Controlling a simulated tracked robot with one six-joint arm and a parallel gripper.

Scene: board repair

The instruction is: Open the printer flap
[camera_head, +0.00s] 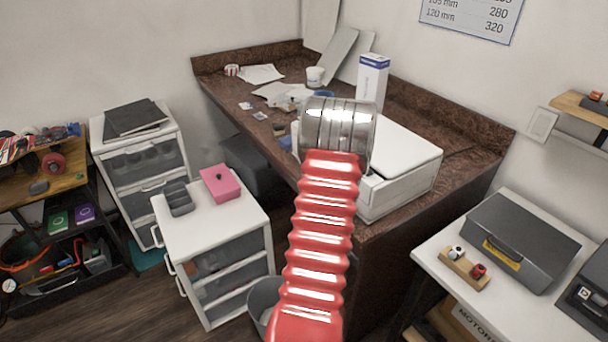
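The printer (400,185) is a low white box on the brown counter, right of centre in the head view. Its flat lid (405,148) looks closed. My red ribbed arm rises from the bottom centre and ends in a shiny metal cylinder in front of the printer's left part. This covers part of the printer's front and left side. I cannot tell whether the arm touches the printer. My gripper's fingers do not show. The flap cannot be clearly made out.
A tall white-blue box (371,82) stands behind the printer. Papers (262,74) and a white cup (315,76) lie farther back on the counter. A white drawer unit (225,235) with a pink box (220,184) stands left. A grey case (520,240) lies on the right table.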

